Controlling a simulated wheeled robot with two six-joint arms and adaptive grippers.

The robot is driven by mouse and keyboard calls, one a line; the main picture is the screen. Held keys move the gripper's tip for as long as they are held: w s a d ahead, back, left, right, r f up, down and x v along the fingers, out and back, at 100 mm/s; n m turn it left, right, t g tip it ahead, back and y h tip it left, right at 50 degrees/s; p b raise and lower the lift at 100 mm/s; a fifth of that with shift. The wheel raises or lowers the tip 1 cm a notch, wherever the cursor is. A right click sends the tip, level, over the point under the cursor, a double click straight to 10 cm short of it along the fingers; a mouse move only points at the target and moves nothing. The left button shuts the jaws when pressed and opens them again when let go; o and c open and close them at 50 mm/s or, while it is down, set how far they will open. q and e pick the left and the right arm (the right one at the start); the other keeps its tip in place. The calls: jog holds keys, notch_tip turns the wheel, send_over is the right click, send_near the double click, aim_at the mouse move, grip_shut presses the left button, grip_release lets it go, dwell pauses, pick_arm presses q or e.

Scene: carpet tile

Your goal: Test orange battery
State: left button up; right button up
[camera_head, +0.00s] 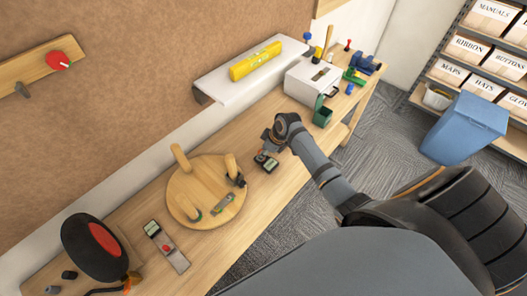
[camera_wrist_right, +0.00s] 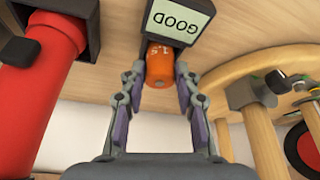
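The orange battery (camera_wrist_right: 160,66) sits end-on against a dark tester (camera_wrist_right: 180,38), whose screen reads GOOD, in the right wrist view. The tester also shows in the head view (camera_head: 265,162) on the bench, just below my right gripper. My right gripper (camera_wrist_right: 160,78) has a finger on each side of the battery and appears closed on it, its fingertips close to the tester. In the head view my right gripper (camera_head: 273,144) hides the battery. My left gripper is not in view.
A round wooden piece with upright pegs (camera_head: 190,207) lies left of the tester. A white box (camera_head: 309,84) and green container (camera_head: 322,113) stand farther back. A large red cylinder (camera_wrist_right: 40,75) is close in the wrist view.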

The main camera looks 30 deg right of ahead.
jog(key=o, duration=0.3)
jog(key=shift+o, duration=0.2)
jog(key=shift+r, duration=0.1)
jog(key=b+v, duration=0.1)
jog(key=v, duration=1.1)
jog(key=shift+a, duration=0.1)
